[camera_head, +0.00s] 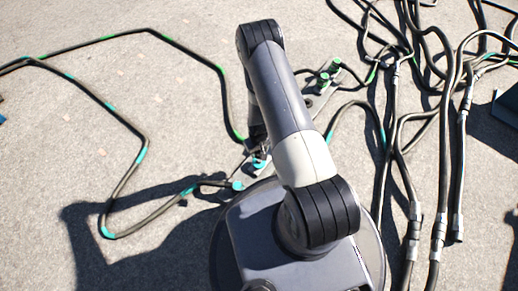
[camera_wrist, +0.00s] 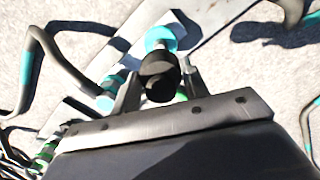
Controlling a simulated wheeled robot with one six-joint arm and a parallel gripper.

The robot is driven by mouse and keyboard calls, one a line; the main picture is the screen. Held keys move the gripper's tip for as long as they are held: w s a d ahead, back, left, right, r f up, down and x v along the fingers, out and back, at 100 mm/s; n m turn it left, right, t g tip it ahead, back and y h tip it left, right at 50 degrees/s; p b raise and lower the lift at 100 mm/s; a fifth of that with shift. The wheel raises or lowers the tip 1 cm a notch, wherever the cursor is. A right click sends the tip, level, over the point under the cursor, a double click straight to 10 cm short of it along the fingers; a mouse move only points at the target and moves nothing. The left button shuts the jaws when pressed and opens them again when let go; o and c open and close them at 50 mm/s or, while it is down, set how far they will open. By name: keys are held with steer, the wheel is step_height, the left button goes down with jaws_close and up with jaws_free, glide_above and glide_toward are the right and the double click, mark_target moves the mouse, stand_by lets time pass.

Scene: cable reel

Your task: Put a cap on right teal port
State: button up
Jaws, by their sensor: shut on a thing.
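In the wrist view my gripper (camera_wrist: 160,88) is shut on a black round cap (camera_wrist: 158,70). The cap lies right in front of a teal port (camera_wrist: 160,37) and overlaps it in the picture; I cannot tell whether they touch. A second teal port (camera_wrist: 106,98), with a dark cable at it, is to the left of the gripper. In the head view my arm hides most of the gripper; a teal port (camera_head: 260,163) shows just below it, and another teal end (camera_head: 238,186) lies lower left.
Green-banded ports (camera_head: 323,82) stand at the upper right of my arm. A long dark cable with teal and green bands (camera_head: 140,155) loops across the ground at left. Tangled dark cables (camera_head: 410,120) fill the right side. The ground at far left is mostly clear.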

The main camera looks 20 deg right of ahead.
mark_target(259, 161)
steer(key=shift+f+b, duration=2.15)
steer(key=shift+f, duration=1.25)
steer(key=shift+s, duration=0.15)
steer(key=shift+f+b, duration=0.3)
steer(key=shift+b, duration=0.4)
steer(key=o, duration=1.2)
step_height(259, 161, up, 11)
steer(key=p, duration=0.4)
